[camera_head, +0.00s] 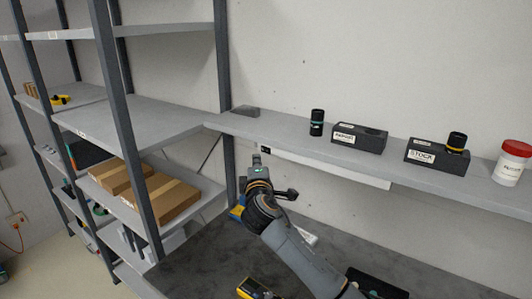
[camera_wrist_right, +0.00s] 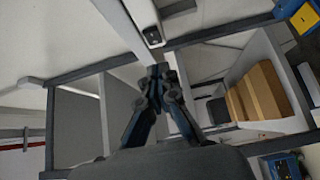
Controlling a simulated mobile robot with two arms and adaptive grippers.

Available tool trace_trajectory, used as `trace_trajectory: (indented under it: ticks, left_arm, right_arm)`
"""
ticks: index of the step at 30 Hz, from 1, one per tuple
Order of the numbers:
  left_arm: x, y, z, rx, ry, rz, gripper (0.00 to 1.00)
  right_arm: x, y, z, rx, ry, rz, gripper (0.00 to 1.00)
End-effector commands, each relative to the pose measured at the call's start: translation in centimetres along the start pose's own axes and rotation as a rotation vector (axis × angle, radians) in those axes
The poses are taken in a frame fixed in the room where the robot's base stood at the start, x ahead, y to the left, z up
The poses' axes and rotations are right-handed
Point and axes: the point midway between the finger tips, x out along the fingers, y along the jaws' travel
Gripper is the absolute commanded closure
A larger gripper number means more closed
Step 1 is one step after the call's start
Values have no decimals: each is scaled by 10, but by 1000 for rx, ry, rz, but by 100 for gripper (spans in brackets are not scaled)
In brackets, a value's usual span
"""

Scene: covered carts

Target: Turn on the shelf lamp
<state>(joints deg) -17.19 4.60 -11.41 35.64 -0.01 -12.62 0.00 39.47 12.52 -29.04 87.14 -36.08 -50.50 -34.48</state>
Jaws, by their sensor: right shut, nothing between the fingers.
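The shelf lamp (camera_head: 335,168) is a long pale bar under the front of the wall shelf. Its left end has a small dark switch plate (camera_head: 265,150). In the right wrist view the lamp's end with the dark switch (camera_wrist_right: 152,36) is at the top centre. I see no clear glow from the lamp. My right gripper (camera_head: 257,160) is shut and empty, pointing up just below and left of the switch end. In the right wrist view its fingertips (camera_wrist_right: 158,72) are together, close below the switch; I cannot tell whether they touch. My left gripper is not in view.
The wall shelf (camera_head: 290,130) carries a black cylinder (camera_head: 317,122), dark labelled blocks (camera_head: 359,138) and a red-lidded jar (camera_head: 511,163). A rack with cardboard boxes (camera_head: 170,200) stands at left. A yellow device (camera_head: 252,288) lies on the dark bench (camera_head: 205,268) below.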

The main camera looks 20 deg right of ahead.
Motion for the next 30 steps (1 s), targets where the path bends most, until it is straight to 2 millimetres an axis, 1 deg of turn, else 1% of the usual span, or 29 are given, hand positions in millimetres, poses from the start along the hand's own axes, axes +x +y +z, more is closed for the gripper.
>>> trace_trajectory:
  ticks: [1, 3, 9, 22, 26, 27, 30]
  left_arm:
    - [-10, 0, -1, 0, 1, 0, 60]
    - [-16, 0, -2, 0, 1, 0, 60]
    - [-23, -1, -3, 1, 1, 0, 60]
    - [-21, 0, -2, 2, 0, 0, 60]
    - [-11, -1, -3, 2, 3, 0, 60]
    - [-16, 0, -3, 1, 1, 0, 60]
    - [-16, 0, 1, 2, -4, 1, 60]
  right_arm:
    - [7, 5, 6, -2, -3, -1, 100]
    - [14, 4, 14, -3, -2, -1, 100]
    - [27, 1, 26, 0, 0, -1, 100]
    - [30, -1, 28, 1, 1, 0, 100]
    - [42, -4, 27, 0, -2, 1, 100]
    - [40, -2, 27, 0, -1, 0, 100]
    - [40, -1, 27, 0, 0, 0, 100]
